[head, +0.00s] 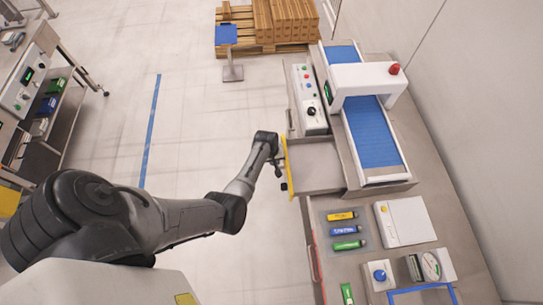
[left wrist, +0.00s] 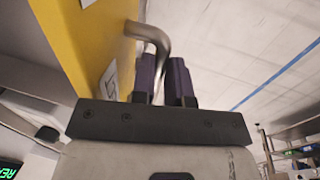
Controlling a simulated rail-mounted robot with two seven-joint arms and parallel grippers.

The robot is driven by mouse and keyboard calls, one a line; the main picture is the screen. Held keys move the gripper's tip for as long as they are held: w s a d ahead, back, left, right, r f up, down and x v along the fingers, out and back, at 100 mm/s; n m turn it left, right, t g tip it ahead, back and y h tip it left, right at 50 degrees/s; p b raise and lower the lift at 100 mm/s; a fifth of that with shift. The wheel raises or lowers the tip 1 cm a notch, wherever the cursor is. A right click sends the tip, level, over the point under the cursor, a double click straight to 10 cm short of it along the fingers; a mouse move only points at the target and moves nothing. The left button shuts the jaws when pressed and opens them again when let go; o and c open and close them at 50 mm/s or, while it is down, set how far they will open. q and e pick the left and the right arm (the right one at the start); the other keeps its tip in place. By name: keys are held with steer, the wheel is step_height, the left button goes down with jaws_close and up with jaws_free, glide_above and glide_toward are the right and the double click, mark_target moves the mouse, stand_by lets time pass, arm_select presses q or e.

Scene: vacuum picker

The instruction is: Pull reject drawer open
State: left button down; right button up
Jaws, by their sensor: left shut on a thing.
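The reject drawer has a yellow front (head: 289,160) and a grey box (head: 316,165). In the head view it sticks out to the left from the bench's side, below the conveyor, and stands open. My left gripper (head: 280,177) is at the outer face of the yellow front. In the left wrist view, my left gripper (left wrist: 163,68) has its dark fingers shut on the bent metal handle (left wrist: 150,33). The yellow front (left wrist: 85,45) fills the upper left there. My right gripper is in neither view.
A conveyor with a blue belt (head: 374,132) and a white arch (head: 365,80) stands on the bench. A control box (head: 309,98) is behind the drawer. Coloured tubes (head: 343,230) lie in front of it. The floor left of the drawer is clear; a blue stand (head: 226,35) is farther back.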

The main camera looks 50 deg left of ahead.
arm_select(q)
steer(key=shift+s, duration=0.1)
steer(key=c, duration=1.1)
jaws_free()
steer(key=shift+a, duration=0.1)
steer(key=r, duration=0.4)
steer(key=s+a+r, duration=0.1)
steer(key=r, duration=0.4)
steer(key=s+r+p, duration=0.1)
steer(key=r, duration=0.3)
steer(key=shift+s+a+r, duration=0.15)
steer(key=shift+r, duration=0.1)
